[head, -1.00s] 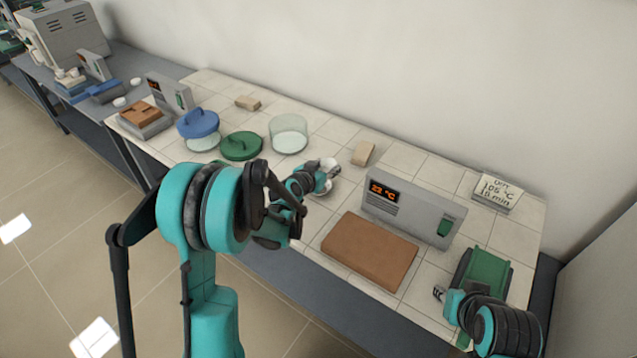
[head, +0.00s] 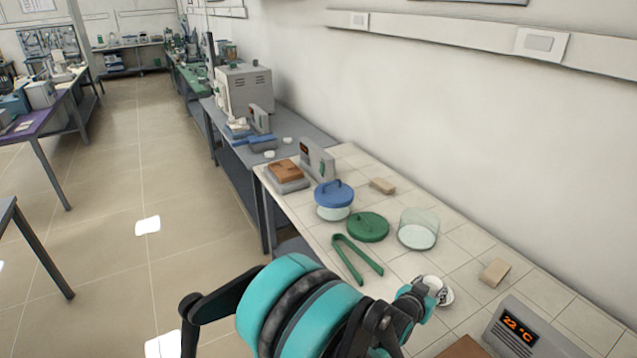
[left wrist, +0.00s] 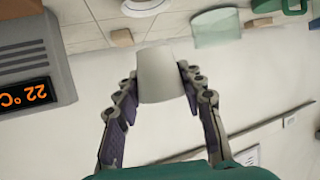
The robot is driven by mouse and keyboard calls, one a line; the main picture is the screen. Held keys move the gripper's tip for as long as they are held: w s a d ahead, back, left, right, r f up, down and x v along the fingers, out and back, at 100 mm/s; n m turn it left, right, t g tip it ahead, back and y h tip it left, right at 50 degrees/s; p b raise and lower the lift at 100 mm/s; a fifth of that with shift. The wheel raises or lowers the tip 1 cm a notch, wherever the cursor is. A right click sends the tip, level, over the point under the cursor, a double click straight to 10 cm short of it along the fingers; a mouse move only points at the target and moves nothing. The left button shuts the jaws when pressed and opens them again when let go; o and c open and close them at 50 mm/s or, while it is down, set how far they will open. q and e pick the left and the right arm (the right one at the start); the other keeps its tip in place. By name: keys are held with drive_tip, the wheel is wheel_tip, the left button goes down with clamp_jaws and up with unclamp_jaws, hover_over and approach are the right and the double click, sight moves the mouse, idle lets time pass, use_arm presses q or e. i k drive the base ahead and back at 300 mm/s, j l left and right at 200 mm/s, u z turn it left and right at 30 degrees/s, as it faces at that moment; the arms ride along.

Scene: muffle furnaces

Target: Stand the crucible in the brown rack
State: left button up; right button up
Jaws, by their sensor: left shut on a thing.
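A small white crucible (left wrist: 162,74) is between the two fingers of my left gripper (left wrist: 155,85) in the left wrist view, and the gripper is shut on it. A brown piece (head: 286,169) lies on a grey base at the bench's far left end. Another brown slab (head: 464,347) is cut by the bottom edge. I cannot tell which is the rack. My right gripper is out of view.
Green tongs (head: 352,260), a green lid (head: 368,226), a blue-lidded dish (head: 333,199) and a clear glass dish (head: 418,230) stand on the tiled bench. A grey unit reading 22 °C (head: 530,335) is at the lower right. Tan blocks (head: 495,272) lie near the wall.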

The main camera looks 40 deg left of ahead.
sight(293, 171)
drive_tip(key=j+z, duration=0.1)
drive_tip(key=j, duration=0.85)
drive_tip(key=j+z, duration=0.15)
drive_tip(key=j, duration=0.75)
drive_tip(key=j+z, duration=0.1)
drive_tip(key=j, duration=0.85)
drive_tip(key=k+j+z, duration=0.15)
drive_tip(key=j, duration=0.75)
